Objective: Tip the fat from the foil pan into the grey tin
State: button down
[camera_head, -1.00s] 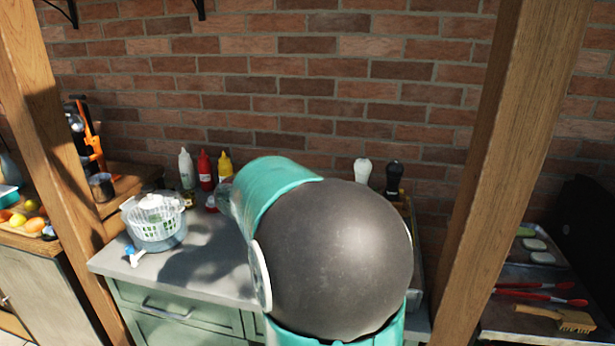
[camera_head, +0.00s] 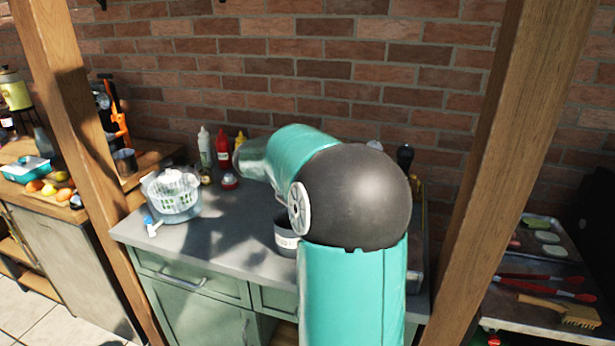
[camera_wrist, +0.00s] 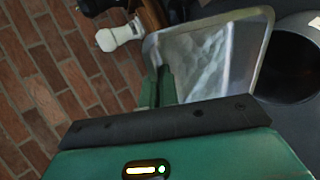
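The foil pan (camera_wrist: 225,90) is at the top of the wrist view, a silvery tray with sloping walls and a pale, crinkled-looking inside. My gripper (camera_wrist: 158,88) has its green fingers at the pan's near left edge and appears shut on it; the exact contact is partly hidden. The grey tin (camera_wrist: 290,65) is at the right of the wrist view, round and dark inside, close beside the pan. In the head view the tin (camera_head: 286,241), with a pale label, stands on the counter left of my arm. My arm hides the gripper and pan there.
A salad spinner (camera_head: 172,197) and several sauce bottles (camera_head: 222,150) stand on the grey counter (camera_head: 215,245). A white shaker (camera_wrist: 120,37) is beyond the pan in the wrist view. Wooden posts (camera_head: 500,180) flank the counter, with a brick wall behind.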

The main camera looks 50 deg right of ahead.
jog(key=s+d+f+t+y, duration=0.1)
jog(key=d+f+y, duration=0.3)
jog(key=d+y, duration=0.7)
jog(key=shift+t+y, duration=0.3)
jog(key=shift+y, duration=0.9)
jog(key=shift+s+f, duration=0.1)
jog(key=shift+f, duration=0.05)
